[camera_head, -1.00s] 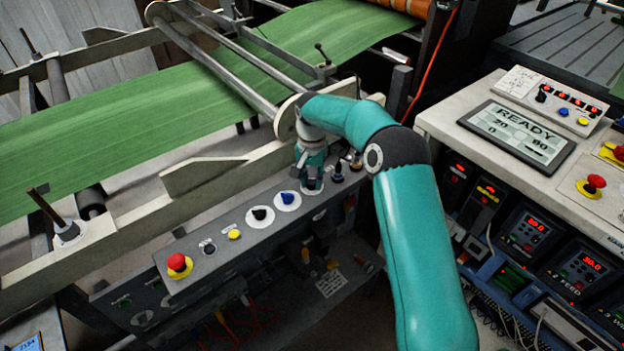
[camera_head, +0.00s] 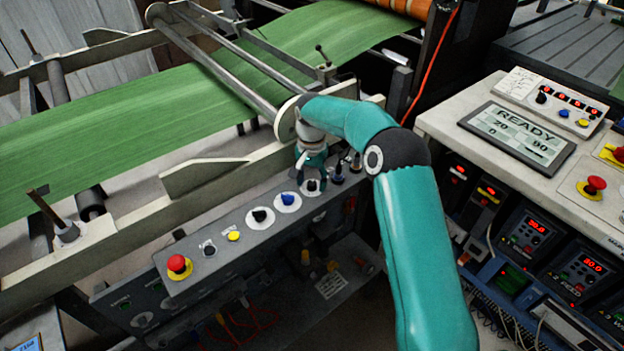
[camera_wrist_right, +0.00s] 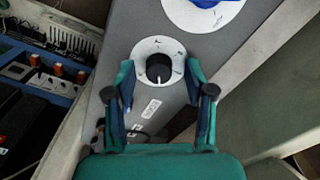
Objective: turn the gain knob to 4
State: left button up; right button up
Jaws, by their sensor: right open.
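A black knob on a round white dial sits at the right end of the row of dials on the grey control panel (camera_head: 215,258). This knob (camera_head: 312,186) shows just below my right gripper (camera_head: 311,170). In the right wrist view the knob (camera_wrist_right: 158,68) lies between the two open fingertips, apart from them. Its white pointer mark points toward the gripper's palm. The dial's markings and the panel labels are too small to read, so I cannot confirm which knob is gain. My left gripper is not in view.
A blue knob (camera_head: 288,199) and another black knob (camera_head: 260,216) sit beside it on white dials. A red mushroom button (camera_head: 177,263) is at the panel's left end. A pale machine rail (camera_head: 225,175) runs close behind the panel. A console screen (camera_head: 516,134) reads READY.

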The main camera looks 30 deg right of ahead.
aim_at(312, 183)
jog(key=shift+r, duration=0.1)
notch_tip(312, 183, up, 12)
dwell(0.5)
jog(key=shift+f, duration=0.2)
